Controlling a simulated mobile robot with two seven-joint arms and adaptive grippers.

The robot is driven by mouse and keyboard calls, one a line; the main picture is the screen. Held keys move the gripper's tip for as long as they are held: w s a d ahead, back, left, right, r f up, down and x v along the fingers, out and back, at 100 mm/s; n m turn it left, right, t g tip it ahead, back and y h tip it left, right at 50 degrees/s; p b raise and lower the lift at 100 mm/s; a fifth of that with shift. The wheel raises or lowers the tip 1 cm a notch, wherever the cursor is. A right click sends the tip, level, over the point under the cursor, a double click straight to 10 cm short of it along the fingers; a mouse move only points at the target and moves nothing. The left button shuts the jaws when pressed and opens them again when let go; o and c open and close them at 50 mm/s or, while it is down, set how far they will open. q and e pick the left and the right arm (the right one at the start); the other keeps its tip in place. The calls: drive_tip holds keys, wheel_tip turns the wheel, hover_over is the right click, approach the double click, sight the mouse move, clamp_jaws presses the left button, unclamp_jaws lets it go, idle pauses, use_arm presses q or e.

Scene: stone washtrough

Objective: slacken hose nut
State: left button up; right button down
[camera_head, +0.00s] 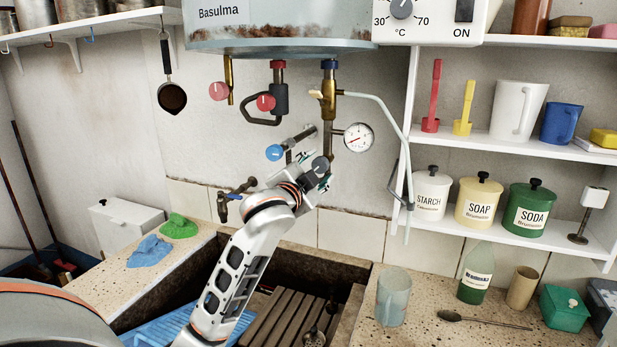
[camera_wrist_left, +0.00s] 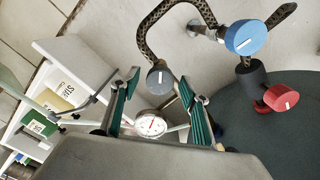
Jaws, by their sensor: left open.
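A dark grey round knob-like nut (camera_head: 320,166) with a white mark sits at the wall pipework below the boiler. In the left wrist view the nut (camera_wrist_left: 160,81) is at the end of a dark braided hose (camera_wrist_left: 152,32). My left gripper (camera_head: 312,172) is right at the nut in the head view. In the wrist view the left gripper (camera_wrist_left: 160,84) is open, with a green-padded finger on each side of the nut. I see gaps beside the nut; its depth between the pads is hard to judge. My right gripper is not in view.
A blue knob (camera_head: 274,152) and a red knob (camera_head: 266,102) are close by. A pressure gauge (camera_head: 358,137) and a pale bent pipe (camera_head: 387,112) stand to the right. The boiler (camera_head: 280,25) hangs above; the stone trough (camera_head: 345,272) lies below.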

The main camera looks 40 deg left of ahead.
use_arm(q)
drive_tip(key=v, duration=1)
drive_tip(key=shift+s, duration=0.35)
